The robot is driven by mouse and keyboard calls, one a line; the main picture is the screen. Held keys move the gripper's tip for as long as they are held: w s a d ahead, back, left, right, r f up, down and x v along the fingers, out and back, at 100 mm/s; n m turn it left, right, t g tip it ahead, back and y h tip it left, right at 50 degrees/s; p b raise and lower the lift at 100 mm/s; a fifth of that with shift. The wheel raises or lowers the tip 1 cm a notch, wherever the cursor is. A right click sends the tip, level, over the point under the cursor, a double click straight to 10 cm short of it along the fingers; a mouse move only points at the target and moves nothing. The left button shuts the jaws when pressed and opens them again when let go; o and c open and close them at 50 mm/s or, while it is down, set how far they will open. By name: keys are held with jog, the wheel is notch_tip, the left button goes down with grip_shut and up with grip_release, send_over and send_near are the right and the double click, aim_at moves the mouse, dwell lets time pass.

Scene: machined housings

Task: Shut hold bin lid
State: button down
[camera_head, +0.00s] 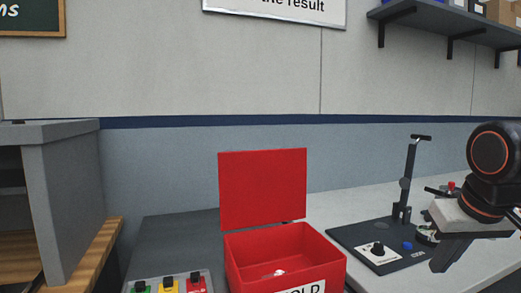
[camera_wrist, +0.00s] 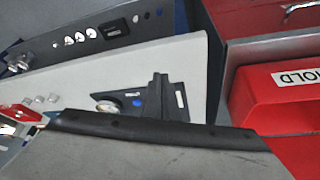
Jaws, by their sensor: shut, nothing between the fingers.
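The red hold bin (camera_head: 330,268) stands on the bench with a white label reading "OLD" in the visible part. Its red lid (camera_head: 262,190) is open and stands upright at the back edge. A small pale thing (camera_head: 279,272) shows inside. The bin also shows at the right of the wrist view (camera_wrist: 262,100), with its "HOLD" label. My gripper (camera_head: 442,262) is at the right of the head view, shut and empty, well apart from the bin and lid. Its fingertips are hard to make out.
A black fixture plate (camera_head: 350,237) with an upright lever post (camera_head: 408,180) lies between the bin and my gripper. A tray with green, yellow and red parts (camera_head: 168,288) is left of the bin. A grey cabinet (camera_head: 65,205) stands farther left. Pale bench shows behind the plate.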

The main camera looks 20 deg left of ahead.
jog(key=w+a+r+n+y, duration=0.1)
jog(key=w+a+r+n, duration=0.1)
jog(key=w+a+r, duration=0.75)
jog(key=w+a+r+n+y, duration=0.1)
jog(key=w+a+r, duration=0.3)
jog(key=a+r, duration=1.1)
jog(key=s+a+r+n, duration=0.1)
jog(key=a+r+n, duration=0.15)
jog(key=a, duration=1.25)
notch_tip(320, 180, down, 9)
jog(key=shift+m, duration=0.35)
jog(key=shift+d+r+y, duration=0.1)
jog(key=shift+y, duration=0.2)
